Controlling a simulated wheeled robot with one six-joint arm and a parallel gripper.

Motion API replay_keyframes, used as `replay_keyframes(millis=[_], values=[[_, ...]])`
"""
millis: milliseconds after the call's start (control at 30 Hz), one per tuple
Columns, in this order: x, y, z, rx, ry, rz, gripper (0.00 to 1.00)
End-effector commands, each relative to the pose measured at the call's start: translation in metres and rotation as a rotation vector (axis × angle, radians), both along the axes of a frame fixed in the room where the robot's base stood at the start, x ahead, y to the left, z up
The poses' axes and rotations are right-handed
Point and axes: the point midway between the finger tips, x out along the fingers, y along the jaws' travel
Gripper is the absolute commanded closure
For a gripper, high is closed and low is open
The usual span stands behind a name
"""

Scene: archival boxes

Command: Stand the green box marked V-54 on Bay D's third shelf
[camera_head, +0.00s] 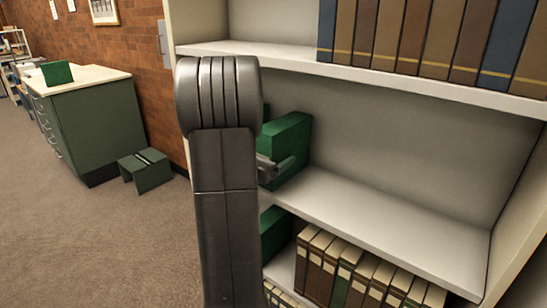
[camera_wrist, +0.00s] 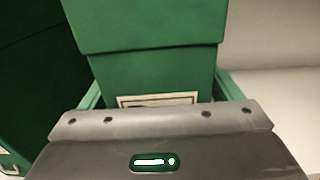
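A green box (camera_head: 289,140) stands upright on the middle visible shelf (camera_head: 390,225), at its left end. In the wrist view the green box (camera_wrist: 150,65) is straight ahead, with a cream label (camera_wrist: 158,100) mostly hidden by my gripper's body, so I cannot read it. My gripper (camera_head: 284,164) is at this box, low on its face. In the wrist view its fingers show as narrow strips on either side of the box; whether they press on it is unclear. My arm hides part of the box in the head view.
Another green box (camera_wrist: 35,85) stands close on the left. A green box (camera_head: 274,232) and several bound volumes (camera_head: 350,275) fill the shelf below; more volumes (camera_head: 430,35) stand above. The middle shelf's right is empty. A cabinet (camera_head: 85,125) bearing a green box (camera_head: 57,73) and a step stool (camera_head: 146,171) stand left.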

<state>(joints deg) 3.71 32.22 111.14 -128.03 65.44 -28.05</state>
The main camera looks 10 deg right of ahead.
Motion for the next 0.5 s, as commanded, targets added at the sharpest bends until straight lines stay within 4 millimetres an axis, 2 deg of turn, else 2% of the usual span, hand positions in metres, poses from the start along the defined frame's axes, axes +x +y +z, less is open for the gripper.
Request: replay_keyframes(millis=[267, 500], values=[[0.0, 0.001, 0.006, 0.0, 0.0, 0.0, 0.15], [-0.03, 0.038, 0.003, 0.001, -0.001, 0.006, 0.15]])
